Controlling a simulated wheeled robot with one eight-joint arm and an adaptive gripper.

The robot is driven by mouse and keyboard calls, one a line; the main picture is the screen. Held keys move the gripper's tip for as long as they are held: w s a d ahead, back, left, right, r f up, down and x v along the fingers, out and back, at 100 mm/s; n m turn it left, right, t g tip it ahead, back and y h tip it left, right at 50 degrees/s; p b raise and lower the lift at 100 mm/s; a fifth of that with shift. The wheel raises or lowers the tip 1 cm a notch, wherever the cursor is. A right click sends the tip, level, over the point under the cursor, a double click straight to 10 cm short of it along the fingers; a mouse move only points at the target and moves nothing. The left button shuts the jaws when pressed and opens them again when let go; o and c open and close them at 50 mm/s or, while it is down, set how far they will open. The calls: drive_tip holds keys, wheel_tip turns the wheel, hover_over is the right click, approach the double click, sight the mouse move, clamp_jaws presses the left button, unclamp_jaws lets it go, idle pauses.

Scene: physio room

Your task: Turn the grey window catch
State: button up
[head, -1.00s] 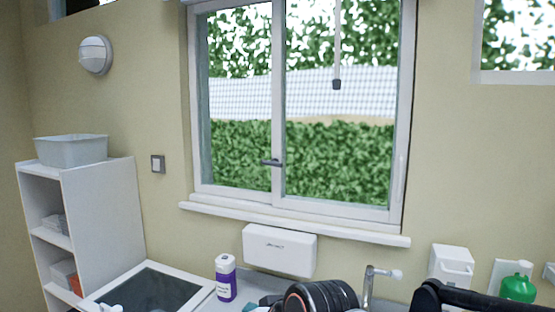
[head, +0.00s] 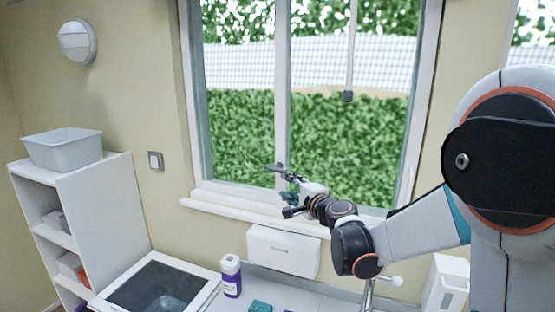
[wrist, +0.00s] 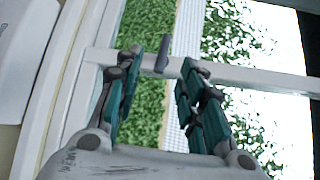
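The grey window catch (head: 275,168) is a small dark lever on the middle upright of the white window frame (head: 283,120). In the head view it points left, roughly level. My gripper (head: 287,186) is at the window, just below and right of the catch. In the wrist view the catch (wrist: 163,54) shows between the tips of my two teal-padded fingers, and my gripper (wrist: 162,64) is open. A gap shows on each side of the catch, and I cannot tell whether a finger touches it.
Below the sill stand a white wall box (head: 283,252), a purple-and-white bottle (head: 231,276) and a sink (head: 160,285). A blind pull (head: 348,96) hangs right of the catch. A white shelf unit (head: 100,195) with a grey tub (head: 62,148) stands left.

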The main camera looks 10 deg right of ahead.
sight(278, 171)
drive_tip(key=shift+m+t+h, duration=0.3)
drive_tip(key=shift+m+h, duration=0.1)
drive_tip(key=shift+m, duration=0.1)
drive_tip(key=w, duration=0.5)
drive_tip(key=w+p, duration=0.1)
drive_tip(key=w, duration=0.8)
drive_tip(key=shift+w+a+f+p, duration=0.3)
drive_tip(key=shift+w+f+p, duration=0.05)
clamp_jaws()
